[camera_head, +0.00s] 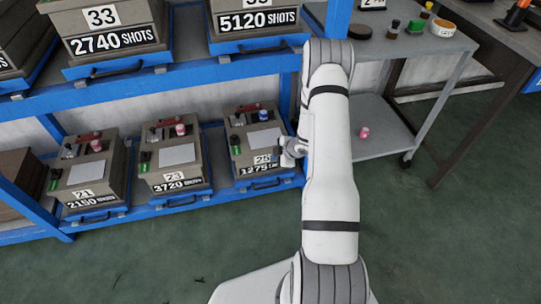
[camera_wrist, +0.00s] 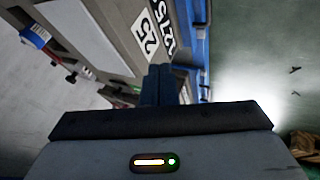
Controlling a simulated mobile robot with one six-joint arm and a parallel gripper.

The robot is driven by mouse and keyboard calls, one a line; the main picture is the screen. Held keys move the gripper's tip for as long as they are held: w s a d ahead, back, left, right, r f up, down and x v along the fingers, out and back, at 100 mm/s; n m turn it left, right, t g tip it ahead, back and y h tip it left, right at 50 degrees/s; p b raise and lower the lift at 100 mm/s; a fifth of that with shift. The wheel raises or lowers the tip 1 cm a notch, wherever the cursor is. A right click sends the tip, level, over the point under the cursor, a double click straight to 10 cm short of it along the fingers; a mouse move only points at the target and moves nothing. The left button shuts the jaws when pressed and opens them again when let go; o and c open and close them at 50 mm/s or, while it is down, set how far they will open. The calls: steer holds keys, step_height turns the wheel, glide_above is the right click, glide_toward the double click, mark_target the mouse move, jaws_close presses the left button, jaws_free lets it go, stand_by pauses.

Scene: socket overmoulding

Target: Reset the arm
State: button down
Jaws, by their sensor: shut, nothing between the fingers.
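My arm reaches forward from the bottom of the head view, and my gripper (camera_head: 288,150) is beside the front right of the mould box numbered 25 (camera_head: 258,141). In the wrist view my gripper (camera_wrist: 160,82) is shut and empty, with its fingers together in front of the box's label side (camera_wrist: 115,40). I cannot tell whether the fingertips touch the box. The box carries a "25" plate and a "1275 SHOTS" plate, partly covered by my gripper in the head view.
Boxes 21 (camera_head: 87,173) and 23 (camera_head: 173,156) stand left on the same blue rack (camera_head: 110,217). Boxes 33 (camera_head: 108,30) and 5120 SHOTS (camera_head: 257,22) sit above. A grey cart (camera_head: 400,42) stands right, a pink-red item (camera_head: 364,132) on its lower shelf. Open green floor lies in front.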

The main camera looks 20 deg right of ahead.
steer(key=p+v, duration=0.1)
steer(key=v, duration=0.6)
steer(key=shift+s+p, duration=0.2)
steer(key=shift+p, duration=0.1)
steer(key=shift+r, duration=0.1)
step_height(320, 180, up, 34)
steer(key=s+m+h+p, duration=0.2)
steer(key=m+h+p, duration=0.45)
steer(key=p, duration=0.45)
steer(key=s+a+r+m+g+y+p, duration=0.1)
steer(key=s+a+r+m+p, duration=0.3)
steer(key=s+a+r, duration=0.3)
steer(key=s+a+r+m+g+y+p, duration=0.1)
steer(key=s+a+r+m+p, duration=0.4)
steer(key=s+r, duration=1.1)
steer(key=shift+s+a+r+g+p, duration=0.3)
steer(key=shift+a+r+g+p, duration=0.5)
steer(key=shift+a+p, duration=0.45)
steer(key=shift+y, duration=0.25)
